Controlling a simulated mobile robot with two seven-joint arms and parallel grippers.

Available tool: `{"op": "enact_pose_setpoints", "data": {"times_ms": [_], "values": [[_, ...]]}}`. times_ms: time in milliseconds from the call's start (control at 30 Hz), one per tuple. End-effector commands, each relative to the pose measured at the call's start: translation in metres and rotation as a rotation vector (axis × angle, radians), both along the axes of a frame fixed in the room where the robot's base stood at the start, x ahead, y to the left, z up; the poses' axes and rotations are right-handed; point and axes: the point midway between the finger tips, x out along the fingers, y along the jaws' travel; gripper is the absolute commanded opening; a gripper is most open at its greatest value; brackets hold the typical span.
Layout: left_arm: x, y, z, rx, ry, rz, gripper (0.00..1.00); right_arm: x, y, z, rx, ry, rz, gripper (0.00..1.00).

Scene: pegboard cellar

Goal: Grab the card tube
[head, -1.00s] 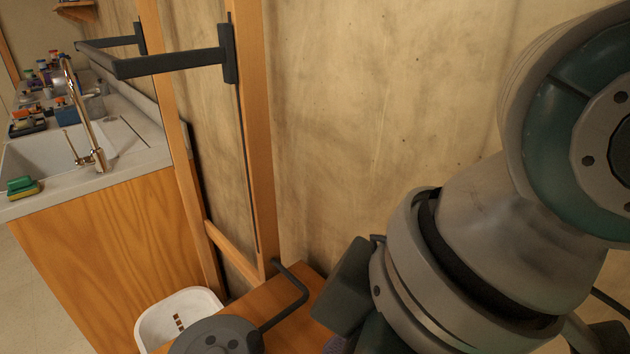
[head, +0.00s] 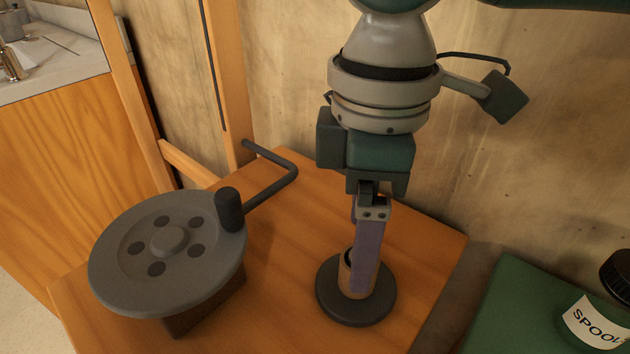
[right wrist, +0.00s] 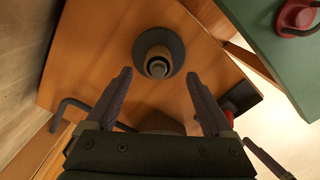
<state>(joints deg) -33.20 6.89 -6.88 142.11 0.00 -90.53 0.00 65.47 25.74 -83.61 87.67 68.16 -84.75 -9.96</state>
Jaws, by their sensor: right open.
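The card tube (head: 346,277), a short brown cylinder, stands upright on a dark round base (head: 330,310) on the wooden bench. In the head view, my right gripper (head: 362,272) points down over it, and the near finger hides much of the tube. The right wrist view shows the tube (right wrist: 158,62) end-on, lined up between the open, apart fingertips of the right gripper (right wrist: 158,79) and a little beyond them. Neither finger visibly touches it.
A grey wheel with a knob (head: 168,250) stands left of the tube on the wooden bench top (head: 270,325). A bent dark handle (head: 275,160) sits behind it. A green surface (head: 520,300) at right holds a jar labelled SPOOL (head: 595,325). The wall is close behind.

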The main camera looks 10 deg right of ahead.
Motion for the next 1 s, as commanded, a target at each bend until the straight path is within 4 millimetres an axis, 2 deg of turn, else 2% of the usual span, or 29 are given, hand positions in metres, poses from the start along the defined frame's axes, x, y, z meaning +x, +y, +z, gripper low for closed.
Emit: {"op": "enact_pose_setpoints", "data": {"times_ms": [333,667,1000], "values": [[0.000,0.000,-0.012,0.000,0.000,0.000,1.00,0.001,-0.003,-0.049,0.000,0.001,0.001,0.86],[0.000,0.000,-0.012,0.000,0.000,0.000,1.00,0.001,-0.003,-0.054,0.001,-0.001,0.001,0.85],[0.000,0.000,-0.013,0.000,0.001,0.000,1.00,0.001,-0.003,-0.054,0.001,-0.001,0.001,0.47]]}}
